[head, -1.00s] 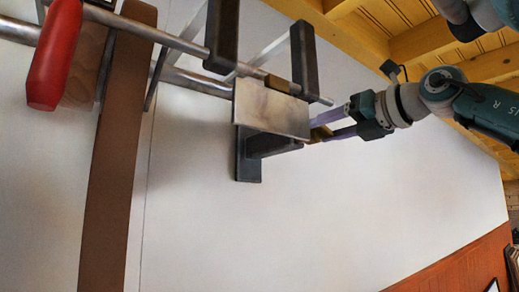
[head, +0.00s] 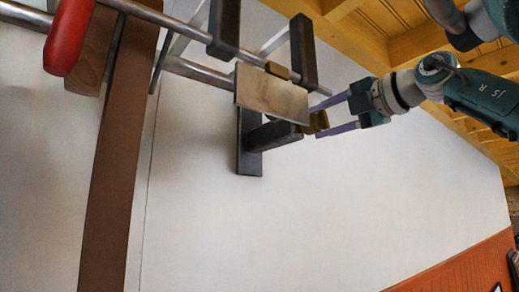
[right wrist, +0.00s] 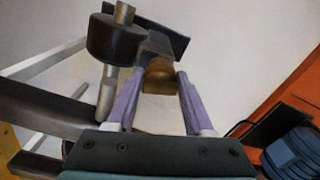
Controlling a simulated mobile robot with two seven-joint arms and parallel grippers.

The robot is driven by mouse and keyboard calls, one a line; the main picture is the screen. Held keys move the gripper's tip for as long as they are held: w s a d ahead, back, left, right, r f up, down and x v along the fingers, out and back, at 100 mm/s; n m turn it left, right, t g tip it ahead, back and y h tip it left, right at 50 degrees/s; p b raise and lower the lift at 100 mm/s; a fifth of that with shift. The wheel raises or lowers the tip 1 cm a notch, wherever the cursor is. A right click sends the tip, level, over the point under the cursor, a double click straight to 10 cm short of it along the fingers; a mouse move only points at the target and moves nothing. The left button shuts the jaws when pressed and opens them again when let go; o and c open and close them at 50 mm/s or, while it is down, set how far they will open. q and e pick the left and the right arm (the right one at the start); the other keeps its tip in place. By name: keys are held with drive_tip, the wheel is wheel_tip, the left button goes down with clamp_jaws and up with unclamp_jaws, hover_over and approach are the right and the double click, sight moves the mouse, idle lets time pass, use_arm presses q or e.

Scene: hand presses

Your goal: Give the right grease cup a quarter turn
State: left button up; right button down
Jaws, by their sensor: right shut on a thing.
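The right grease cup (head: 319,123) is a small brass block at the right edge of a pale plate on the hand press; it also shows in the right wrist view (right wrist: 158,74). My right gripper (head: 322,120) reaches it from the right, its two purple fingers shut on the cup from either side. In the right wrist view the fingertips (right wrist: 159,80) flank the cup. My left gripper is not in view.
The pale plate (head: 270,94), dark press arms (head: 303,52) and metal rods crowd the gripper's left side. A red handle (head: 68,38) and brown beam (head: 121,140) are farther left. The white wall below is clear.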

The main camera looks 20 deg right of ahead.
drive_tip(key=shift+m+b, duration=0.45)
drive_tip(key=shift+m, duration=1.15)
drive_tip(key=shift+c, duration=1.6)
unclamp_jaws()
